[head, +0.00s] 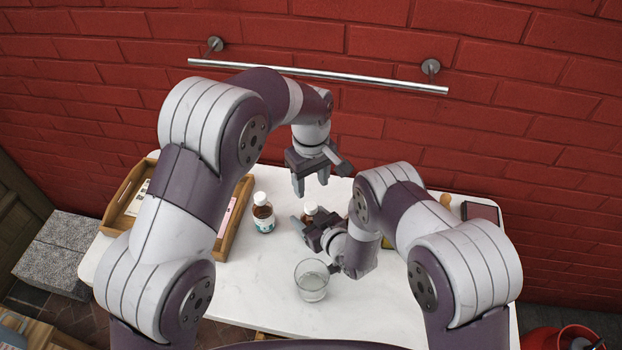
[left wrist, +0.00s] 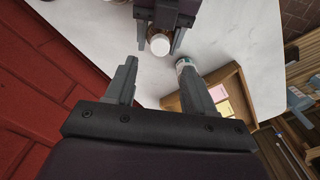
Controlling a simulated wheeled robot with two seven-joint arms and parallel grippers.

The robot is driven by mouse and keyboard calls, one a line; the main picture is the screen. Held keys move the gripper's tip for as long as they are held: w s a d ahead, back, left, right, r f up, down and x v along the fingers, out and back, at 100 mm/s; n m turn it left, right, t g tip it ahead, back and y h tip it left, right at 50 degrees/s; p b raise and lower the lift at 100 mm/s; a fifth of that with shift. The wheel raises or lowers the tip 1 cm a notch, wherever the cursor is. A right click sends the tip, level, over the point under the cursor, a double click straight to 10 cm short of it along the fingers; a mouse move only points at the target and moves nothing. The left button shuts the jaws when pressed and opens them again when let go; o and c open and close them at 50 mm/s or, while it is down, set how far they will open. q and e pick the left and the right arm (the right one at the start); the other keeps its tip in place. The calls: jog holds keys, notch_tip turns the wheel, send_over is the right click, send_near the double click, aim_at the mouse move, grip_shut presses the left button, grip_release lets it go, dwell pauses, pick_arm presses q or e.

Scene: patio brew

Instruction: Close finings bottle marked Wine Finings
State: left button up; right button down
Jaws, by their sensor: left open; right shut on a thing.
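A small brown bottle (head: 309,211) is between the fingers of my right gripper (head: 307,220), which is shut on it over the white table. In the left wrist view its round white top (left wrist: 160,44) shows between the right gripper's fingers; whether this is a seated cap I cannot tell. My left gripper (head: 312,182) is open and empty, above and behind the held bottle. A second brown bottle (head: 263,213) with a white cap and a pale label stands upright to the left. No label is readable, so I cannot tell which is Wine Finings.
A clear glass (head: 311,280) stands in front of my right gripper. A wooden tray (head: 122,195) lies at the left, partly behind my left arm. A dark flat object (head: 481,211) lies at the back right. A metal rail (head: 320,75) is on the brick wall.

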aim_at(311, 205)
dwell(0.3)
pick_arm(q)
jog(key=shift+f, duration=4.05)
grip_shut()
jog(key=m, duration=0.6)
jog(key=shift+o, duration=0.4)
grip_release()
jog(key=shift+r, duration=0.1)
